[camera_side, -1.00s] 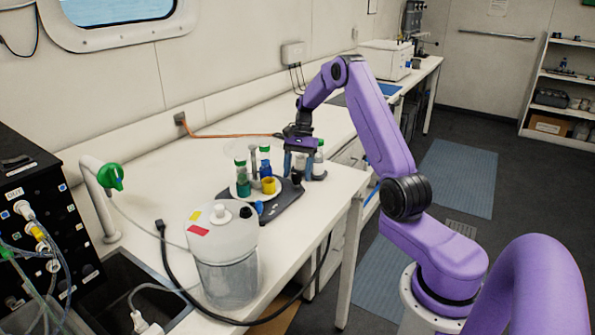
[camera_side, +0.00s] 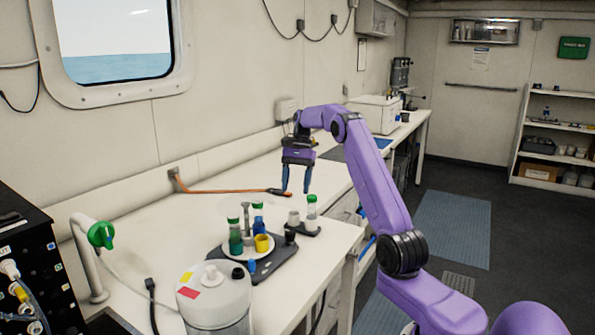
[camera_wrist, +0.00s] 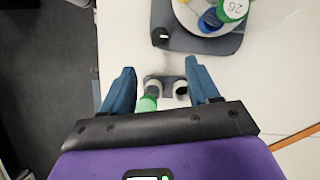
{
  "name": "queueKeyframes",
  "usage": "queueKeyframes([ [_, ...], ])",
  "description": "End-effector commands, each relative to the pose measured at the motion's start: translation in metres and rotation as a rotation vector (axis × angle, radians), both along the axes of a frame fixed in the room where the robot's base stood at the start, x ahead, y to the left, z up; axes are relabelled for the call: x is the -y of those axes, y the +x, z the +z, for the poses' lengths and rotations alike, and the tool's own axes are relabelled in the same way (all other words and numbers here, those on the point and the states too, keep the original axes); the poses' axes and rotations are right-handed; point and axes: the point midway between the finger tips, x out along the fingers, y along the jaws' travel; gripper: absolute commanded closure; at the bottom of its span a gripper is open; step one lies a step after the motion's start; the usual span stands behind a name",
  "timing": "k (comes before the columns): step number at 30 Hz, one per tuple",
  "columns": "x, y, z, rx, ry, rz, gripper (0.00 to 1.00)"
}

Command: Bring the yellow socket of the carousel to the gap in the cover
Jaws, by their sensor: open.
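The carousel (camera_side: 249,254) is a pale round plate on a dark base. The yellow socket (camera_side: 263,242) is on its front right side. A green-capped tube (camera_side: 235,238) and a blue tube (camera_side: 258,218) stand beside it. A faint clear disc, seemingly the cover (camera_side: 232,205), lies above them; I cannot make out its gap. My gripper (camera_side: 295,190) is open and empty, above the bench, behind and right of the carousel. In the wrist view my fingers (camera_wrist: 160,88) are spread above a small holder, and part of the carousel (camera_wrist: 200,30) shows at top right.
A small dark holder (camera_side: 310,231) with a white cup and a green-capped tube stands right of the carousel. A lidded clear jar (camera_side: 213,300) stands in front. A black knob (camera_side: 290,237) and blue piece (camera_side: 251,267) are on the base. An orange cable (camera_side: 225,191) lies behind.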

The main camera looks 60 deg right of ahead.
Motion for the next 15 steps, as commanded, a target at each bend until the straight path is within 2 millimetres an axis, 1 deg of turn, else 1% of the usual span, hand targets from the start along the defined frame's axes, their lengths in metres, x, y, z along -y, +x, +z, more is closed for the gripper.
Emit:
queueKeyframes([
  [3, 0.006, 0.002, 0.015, 0.003, -0.002, 0.001, 0.40],
  [6, 0.010, 0.003, 0.023, 0.002, -0.002, 0.001, 0.40],
  [10, 0.013, 0.004, 0.032, 0.003, -0.001, 0.000, 0.40],
  [15, 0.015, 0.003, 0.038, 0.000, 0.000, 0.000, 0.40],
])
